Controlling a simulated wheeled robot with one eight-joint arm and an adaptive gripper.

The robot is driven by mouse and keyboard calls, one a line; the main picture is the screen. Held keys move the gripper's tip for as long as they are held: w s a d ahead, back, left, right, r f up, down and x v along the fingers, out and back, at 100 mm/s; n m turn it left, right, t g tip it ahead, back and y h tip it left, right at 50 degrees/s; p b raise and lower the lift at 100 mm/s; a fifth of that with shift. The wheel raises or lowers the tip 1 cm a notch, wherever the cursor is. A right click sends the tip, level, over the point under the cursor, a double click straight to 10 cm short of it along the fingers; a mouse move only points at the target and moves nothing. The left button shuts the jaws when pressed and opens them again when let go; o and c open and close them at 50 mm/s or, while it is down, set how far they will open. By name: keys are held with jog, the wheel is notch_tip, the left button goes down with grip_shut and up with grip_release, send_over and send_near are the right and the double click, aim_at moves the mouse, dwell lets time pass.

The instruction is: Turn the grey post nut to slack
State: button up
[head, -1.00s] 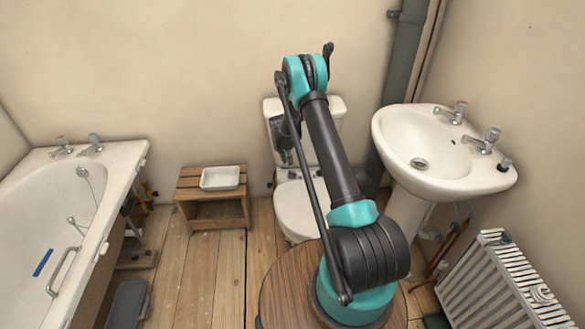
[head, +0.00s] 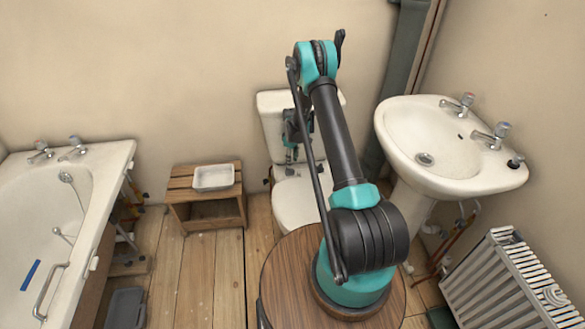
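I cannot pick out the grey post nut in the head view; it is hidden or too small to tell. My gripper (head: 291,156) hangs down at the end of my arm, in front of the white toilet (head: 293,203). It is small and partly behind a thin dark rod of my arm. I cannot tell whether its fingers are open or shut, and I see nothing clearly held in it.
A white bath (head: 112,165) stands at the left. A wooden stool (head: 228,212) holds a white tray (head: 200,190). Bare floorboards (head: 190,265) lie between bath and toilet.

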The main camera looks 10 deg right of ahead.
aim_at(292, 170)
jog(key=shift+f, duration=2.8)
grip_shut()
